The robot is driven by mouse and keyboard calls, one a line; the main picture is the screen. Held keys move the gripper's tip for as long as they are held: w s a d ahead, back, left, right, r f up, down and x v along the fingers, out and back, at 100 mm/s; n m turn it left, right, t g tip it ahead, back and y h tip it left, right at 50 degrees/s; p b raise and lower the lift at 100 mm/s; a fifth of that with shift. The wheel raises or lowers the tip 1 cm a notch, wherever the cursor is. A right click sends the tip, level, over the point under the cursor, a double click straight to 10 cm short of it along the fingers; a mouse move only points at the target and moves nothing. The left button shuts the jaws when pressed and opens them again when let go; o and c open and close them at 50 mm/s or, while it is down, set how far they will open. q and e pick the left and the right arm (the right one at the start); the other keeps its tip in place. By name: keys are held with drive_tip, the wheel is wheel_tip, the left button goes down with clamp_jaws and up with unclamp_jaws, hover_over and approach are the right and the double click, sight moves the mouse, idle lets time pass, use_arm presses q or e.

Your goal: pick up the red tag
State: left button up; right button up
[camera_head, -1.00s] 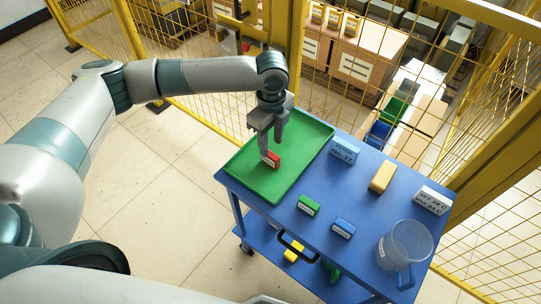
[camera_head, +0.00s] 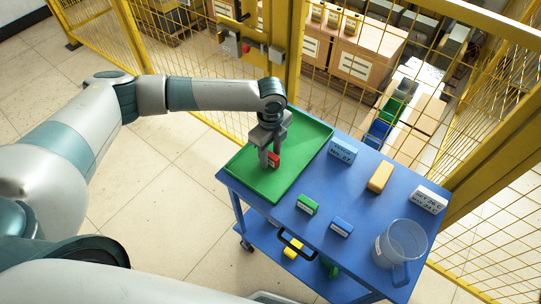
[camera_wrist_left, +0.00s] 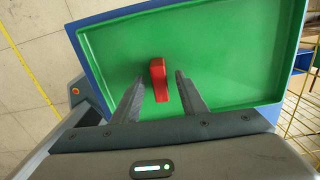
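The red tag (camera_head: 274,160) is a small red block with a white label, on the green tray (camera_head: 243,165) on the blue cart. My left gripper (camera_head: 270,160) points down at the tag, with its fingers on either side of it in the head view. In the left wrist view the red tag (camera_wrist_left: 158,80) shows between the two fingers of the left gripper (camera_wrist_left: 160,90). They are open, with a gap on both sides of the tag. My right gripper is not in view.
On the blue cart top (camera_head: 322,205), right of the tray, are a green tag (camera_head: 307,204), a blue tag (camera_head: 341,227), a yellow block (camera_head: 380,177), label blocks and a clear jug (camera_head: 400,243). A yellow mesh fence (camera_head: 440,110) stands behind.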

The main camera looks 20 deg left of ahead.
use_arm(q)
drive_tip(key=shift+f, duration=0.3)
clamp_jaws()
idle(0.4)
